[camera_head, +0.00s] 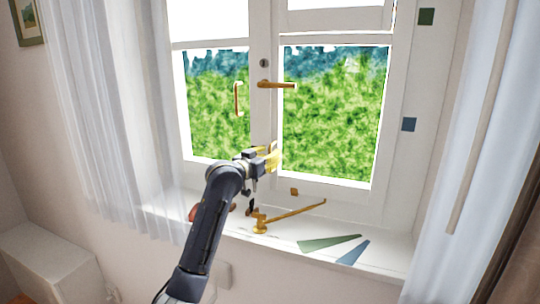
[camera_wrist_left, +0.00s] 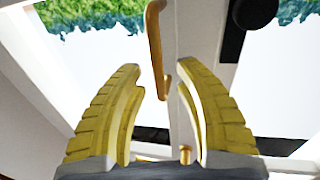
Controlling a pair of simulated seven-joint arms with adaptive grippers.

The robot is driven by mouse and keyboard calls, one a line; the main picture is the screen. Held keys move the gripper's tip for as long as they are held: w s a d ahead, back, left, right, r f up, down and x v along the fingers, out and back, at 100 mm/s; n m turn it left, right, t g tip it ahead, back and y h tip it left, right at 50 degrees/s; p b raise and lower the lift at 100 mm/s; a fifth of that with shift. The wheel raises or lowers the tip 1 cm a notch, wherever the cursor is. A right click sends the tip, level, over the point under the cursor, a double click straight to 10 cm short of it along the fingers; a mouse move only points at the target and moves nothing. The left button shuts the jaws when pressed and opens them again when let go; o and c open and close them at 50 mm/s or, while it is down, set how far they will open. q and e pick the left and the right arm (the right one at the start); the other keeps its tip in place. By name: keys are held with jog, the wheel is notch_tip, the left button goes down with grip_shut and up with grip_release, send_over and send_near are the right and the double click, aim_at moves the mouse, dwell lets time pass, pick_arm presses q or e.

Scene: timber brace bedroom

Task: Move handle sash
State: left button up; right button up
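A white casement window has two sashes, and the left sash (camera_head: 212,44) carries an upright brass pull handle (camera_head: 238,98). A brass lever handle (camera_head: 278,85) lies level at the right sash's meeting edge. My left gripper (camera_head: 274,157) is in front of the lower middle of the window, below both handles. My right gripper is not in view.
A brass stay (camera_head: 260,224) with a long arm lies on the sill beside my left arm. A green wedge (camera_head: 325,243) and a blue wedge (camera_head: 354,252) lie to its right. Curtains (camera_head: 110,110) hang at both sides, and a white cabinet (camera_head: 48,264) stands lower left.

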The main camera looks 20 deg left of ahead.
pick_arm(q)
jog(key=shift+w, duration=0.1)
dwell(0.3)
grip_shut()
jog(key=shift+d, duration=0.1)
